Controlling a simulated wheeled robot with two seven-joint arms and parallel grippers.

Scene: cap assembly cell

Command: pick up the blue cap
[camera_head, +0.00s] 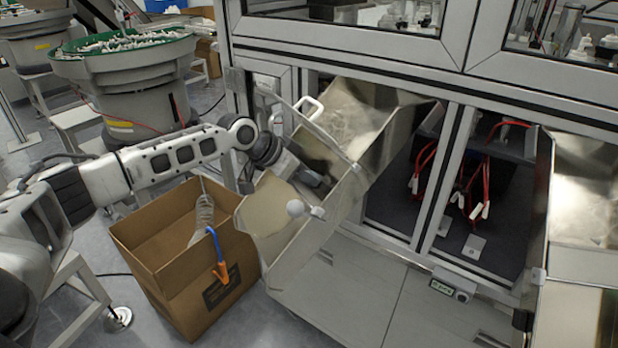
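I cannot make out a blue cap anywhere in the camera_head view. My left arm comes in from the left, and its dark gripper (318,180) is at the metal chute (345,205), among its side walls. The fingertips are small and partly hidden by the chute, so their opening and anything between them cannot be told. The inside of the chute's lower part is partly hidden by its walls. My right gripper is not in view.
An open cardboard box (160,270) stands on the floor left of the chute, with a blue hose and orange piece (219,258) at its edge. A second metal chute (590,205) is at the right. A bowl feeder (125,75) stands behind my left arm.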

